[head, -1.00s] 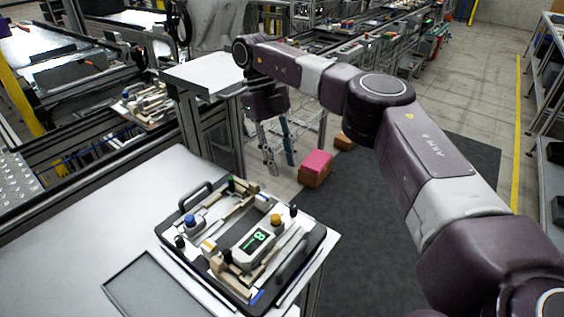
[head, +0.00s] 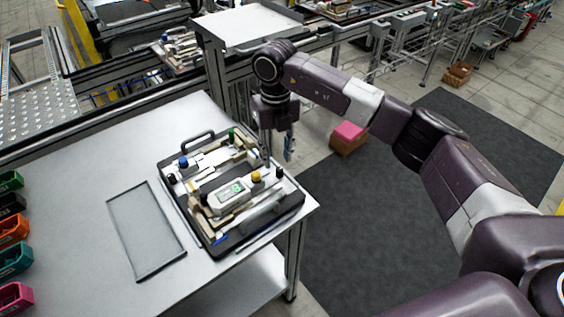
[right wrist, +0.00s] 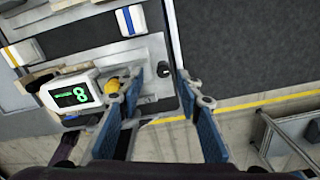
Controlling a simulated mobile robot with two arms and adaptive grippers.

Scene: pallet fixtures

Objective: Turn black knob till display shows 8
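The display (head: 232,193) is a white box on the fixture pallet (head: 222,247); in the right wrist view its screen (right wrist: 72,96) shows a green 8. A yellow knob (head: 256,176) sits beside it and also shows in the right wrist view (right wrist: 112,86). A black knob (head: 279,172) stands near the pallet's right edge. In the right wrist view this black knob (right wrist: 163,70) appears between my spread fingers. My right gripper (right wrist: 163,86) is open and empty, above the pallet's right side; I cannot tell any contact. My left gripper is out of view.
Several coloured bins (head: 14,229) line the left edge. A pink-topped box (head: 348,136) stands on the floor beyond the table.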

